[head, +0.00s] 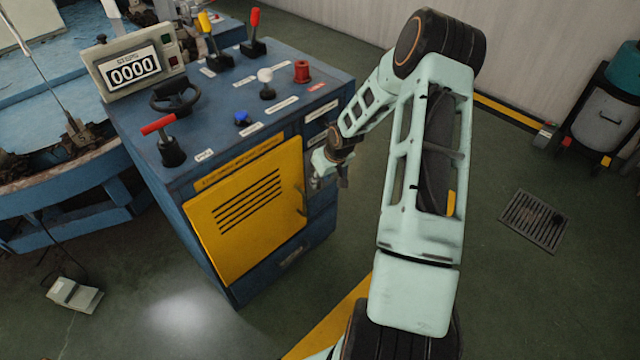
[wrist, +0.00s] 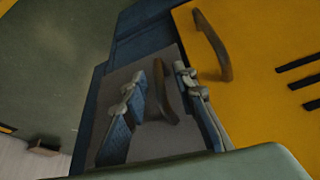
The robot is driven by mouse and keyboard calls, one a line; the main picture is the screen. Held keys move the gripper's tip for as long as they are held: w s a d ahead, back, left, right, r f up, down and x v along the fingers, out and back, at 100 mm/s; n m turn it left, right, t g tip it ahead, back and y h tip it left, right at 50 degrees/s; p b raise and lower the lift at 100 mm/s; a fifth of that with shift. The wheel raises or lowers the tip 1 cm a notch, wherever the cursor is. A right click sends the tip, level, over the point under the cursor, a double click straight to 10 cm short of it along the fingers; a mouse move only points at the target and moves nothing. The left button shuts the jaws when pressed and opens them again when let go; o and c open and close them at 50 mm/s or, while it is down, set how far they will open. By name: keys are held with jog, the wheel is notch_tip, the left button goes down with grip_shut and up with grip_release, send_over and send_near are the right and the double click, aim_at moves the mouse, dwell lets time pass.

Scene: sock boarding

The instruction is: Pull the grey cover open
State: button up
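The grey cover (wrist: 122,78) is a flat panel on the blue cabinet, beside the yellow door, and looks closed. Its dark curved handle (wrist: 164,93) stands out from it. My gripper (wrist: 159,80) is open, with one finger on each side of this handle; I cannot tell whether either finger touches it. In the head view my gripper (head: 331,178) is at the cabinet's right front, and my arm and gripper hide most of the cover.
The yellow door (head: 250,213) with its own handle (wrist: 216,45) is close beside the cover. The blue cabinet (head: 215,95) carries levers, knobs and a counter display (head: 134,70) on top. A floor drain (head: 535,220) lies right of my arm. The floor there is mostly clear.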

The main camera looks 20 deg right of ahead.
jog(key=shift+x, duration=0.95)
jog(key=shift+c, duration=0.3)
grip_shut()
